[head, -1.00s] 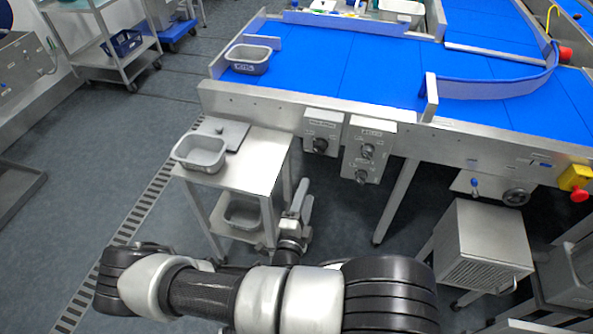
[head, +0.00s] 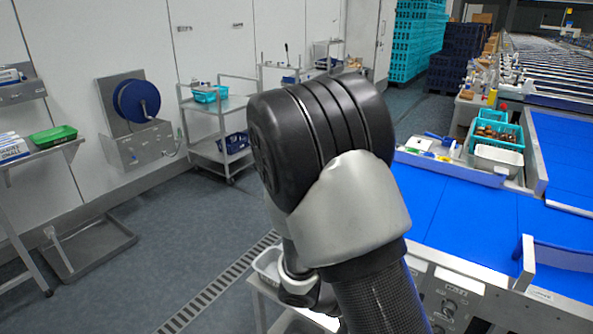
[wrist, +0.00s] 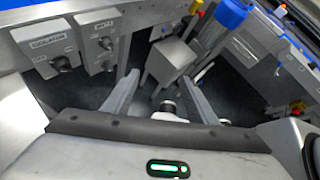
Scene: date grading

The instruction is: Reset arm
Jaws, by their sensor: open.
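My arm (head: 350,200) rises through the middle of the head view, bent at a large black joint. The gripper itself is hidden or out of frame there. In the wrist view my gripper (wrist: 158,80) shows two fingers spread apart with nothing between them. Beyond the fingers are a metal box (wrist: 168,62) under the conveyor and the dark floor. The fingers touch nothing that I can see.
The blue conveyor belt (head: 450,215) lies right of my arm. A grey tub (head: 268,263) on a small steel stand is partly hidden behind the arm. Control boxes (wrist: 55,50) are at left in the wrist view. Open floor (head: 130,270) lies left.

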